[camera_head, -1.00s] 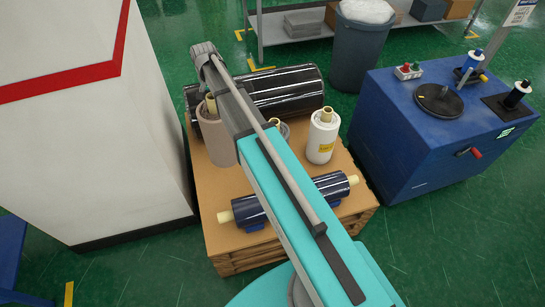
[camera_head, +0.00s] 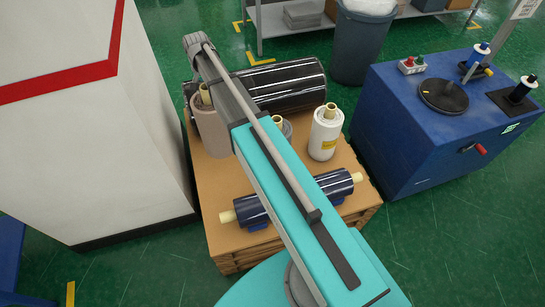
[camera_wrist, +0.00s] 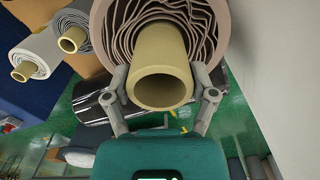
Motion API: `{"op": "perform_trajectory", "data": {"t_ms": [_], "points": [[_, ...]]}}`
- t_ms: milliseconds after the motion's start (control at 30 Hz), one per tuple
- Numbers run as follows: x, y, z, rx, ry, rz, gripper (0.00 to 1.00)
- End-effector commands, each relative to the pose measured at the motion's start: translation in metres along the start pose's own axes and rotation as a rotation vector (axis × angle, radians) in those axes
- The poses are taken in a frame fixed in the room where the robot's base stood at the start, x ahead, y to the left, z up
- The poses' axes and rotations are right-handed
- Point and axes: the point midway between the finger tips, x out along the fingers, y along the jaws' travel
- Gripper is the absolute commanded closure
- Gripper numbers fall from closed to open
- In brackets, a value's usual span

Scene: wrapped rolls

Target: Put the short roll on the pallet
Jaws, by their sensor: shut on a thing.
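My gripper (camera_wrist: 164,84) has a finger on each side of the yellow core of a pinkish-brown roll (camera_wrist: 212,22) and is shut on that core. In the head view this roll (camera_head: 212,130) is upright at the left edge of the pallet (camera_head: 215,190); I cannot tell whether its base touches the pallet. My gripper is hidden behind my arm there. A small grey roll (camera_head: 287,130), partly hidden by my arm, stands on the pallet. It seems to show in the wrist view too (camera_wrist: 50,48). No label says which roll is the short one.
On the pallet, a large black roll (camera_head: 285,85) lies at the back, a white roll (camera_head: 325,135) stands right, and a dark blue roll (camera_head: 335,185) lies in front. A white cabinet (camera_head: 90,140) is close left; a blue machine (camera_head: 400,125) stands right.

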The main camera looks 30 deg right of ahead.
Motion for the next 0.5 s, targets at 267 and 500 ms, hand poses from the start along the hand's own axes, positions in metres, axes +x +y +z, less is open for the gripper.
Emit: {"op": "perform_trajectory", "data": {"t_ms": [267, 500], "points": [[0.002, 0.007, -0.004, 0.012, 0.000, 0.000, 0.88], [0.017, 0.008, -0.004, 0.015, 0.000, 0.000, 0.88]]}}
